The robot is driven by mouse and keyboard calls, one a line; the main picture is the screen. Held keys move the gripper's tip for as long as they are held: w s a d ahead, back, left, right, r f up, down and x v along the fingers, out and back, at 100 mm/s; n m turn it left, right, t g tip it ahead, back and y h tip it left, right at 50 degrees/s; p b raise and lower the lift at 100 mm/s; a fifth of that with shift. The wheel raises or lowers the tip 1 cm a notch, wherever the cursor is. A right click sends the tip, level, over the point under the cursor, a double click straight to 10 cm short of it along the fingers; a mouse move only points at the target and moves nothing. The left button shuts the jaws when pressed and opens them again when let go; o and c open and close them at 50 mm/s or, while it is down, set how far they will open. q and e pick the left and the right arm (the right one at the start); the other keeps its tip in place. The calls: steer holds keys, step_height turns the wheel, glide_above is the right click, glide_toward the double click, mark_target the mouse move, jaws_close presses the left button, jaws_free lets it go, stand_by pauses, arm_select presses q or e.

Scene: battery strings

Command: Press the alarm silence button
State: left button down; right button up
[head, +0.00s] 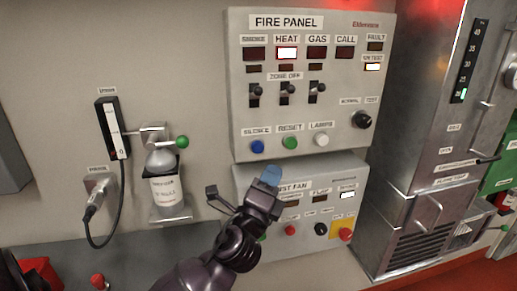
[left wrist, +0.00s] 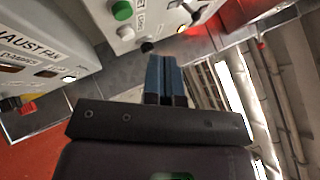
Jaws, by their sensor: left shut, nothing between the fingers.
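The fire panel (head: 340,130) is on the wall. Its blue button (head: 257,147), labelled SILENCE, is at the lower left of the panel, left of the green RESET button (head: 290,142) and the white LAMPS button (head: 321,139). My left gripper (head: 271,175) is shut and empty, its blue fingertips just below the SILENCE and RESET buttons in the head view. In the left wrist view the shut fingers (left wrist: 166,78) point towards a panel with a green button (left wrist: 122,10). A dark round knob or button (left wrist: 147,46) lies just beyond the tips. Contact cannot be told. My right gripper is out of view.
The exhaust fan panel (head: 350,172) is directly below, partly hidden by my left gripper. A bottle in a bracket (head: 163,185) and a cable plug (head: 97,192) are on the wall to the left. A steel cabinet (head: 425,140) stands to the right.

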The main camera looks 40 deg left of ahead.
mark_target(258, 147)
arm_select(q)
steer(key=shift+w+a, duration=1.2)
steer(key=shift+a, duration=0.2)
steer(key=shift+w+a, duration=1.2)
steer(key=shift+a, duration=0.2)
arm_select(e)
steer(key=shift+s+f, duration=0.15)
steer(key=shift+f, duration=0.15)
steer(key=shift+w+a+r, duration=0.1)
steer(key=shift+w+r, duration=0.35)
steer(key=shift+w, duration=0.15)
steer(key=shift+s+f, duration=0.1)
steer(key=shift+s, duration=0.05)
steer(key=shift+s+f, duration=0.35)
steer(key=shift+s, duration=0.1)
